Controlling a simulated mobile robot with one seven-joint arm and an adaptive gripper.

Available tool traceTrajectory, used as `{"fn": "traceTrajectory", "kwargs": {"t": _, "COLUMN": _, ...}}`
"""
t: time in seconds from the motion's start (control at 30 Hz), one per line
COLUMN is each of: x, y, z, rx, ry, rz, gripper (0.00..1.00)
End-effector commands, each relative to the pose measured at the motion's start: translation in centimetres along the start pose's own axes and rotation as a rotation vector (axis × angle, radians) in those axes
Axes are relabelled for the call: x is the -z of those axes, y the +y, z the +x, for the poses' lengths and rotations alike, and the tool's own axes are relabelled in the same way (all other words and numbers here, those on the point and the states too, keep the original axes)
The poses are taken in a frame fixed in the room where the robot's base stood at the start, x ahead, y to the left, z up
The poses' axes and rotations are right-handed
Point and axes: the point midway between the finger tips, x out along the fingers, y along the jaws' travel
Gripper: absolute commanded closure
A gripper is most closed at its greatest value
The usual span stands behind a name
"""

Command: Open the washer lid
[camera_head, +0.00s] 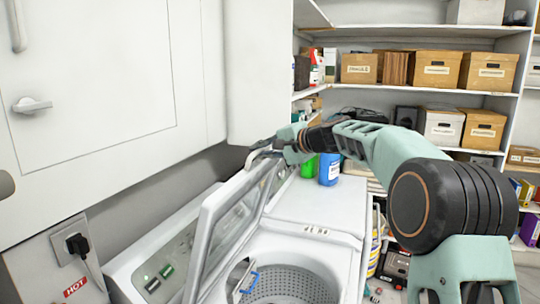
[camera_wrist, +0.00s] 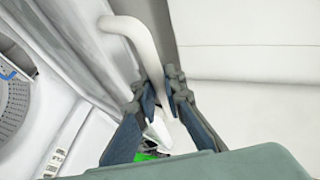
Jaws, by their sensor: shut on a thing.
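The washer (camera_head: 315,210) is white, with its top opening uncovered and the perforated drum (camera_head: 285,285) in view. Its lid (camera_head: 203,240) has a white frame around a clear window and stands raised, tilted toward the control panel. My gripper (camera_head: 270,151) is at the lid's far upper edge. In the wrist view my gripper (camera_wrist: 163,95) is shut on the lid's curved pale handle (camera_wrist: 137,32), with one finger on each side of it. The drum also shows at the left of the wrist view (camera_wrist: 12,100). The contact points are partly hidden by the fingers.
White cabinets (camera_head: 100,80) hang above the washer at left. A control panel (camera_head: 165,265) lies behind the lid. A blue bottle (camera_head: 329,170) stands on the far side, close to my arm. Shelves with cardboard boxes (camera_head: 437,69) fill the back.

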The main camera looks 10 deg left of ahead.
Motion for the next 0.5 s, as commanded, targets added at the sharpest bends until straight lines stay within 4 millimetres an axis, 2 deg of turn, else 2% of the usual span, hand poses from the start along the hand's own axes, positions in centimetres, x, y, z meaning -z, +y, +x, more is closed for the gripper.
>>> {"fn": "traceTrajectory", "kwargs": {"t": 0.03, "x": -0.4, "y": -1.1, "z": 0.6, "rx": -0.014, "ry": -0.003, "rz": -0.014, "gripper": 1.0}}
{"fn": "traceTrajectory", "kwargs": {"t": 0.1, "x": -0.7, "y": -1.7, "z": 1.4, "rx": -0.039, "ry": -0.002, "rz": -0.024, "gripper": 1.0}}
{"fn": "traceTrajectory", "kwargs": {"t": 0.5, "x": -2.5, "y": -4.6, "z": 5.9, "rx": -0.126, "ry": -0.001, "rz": -0.056, "gripper": 1.0}}
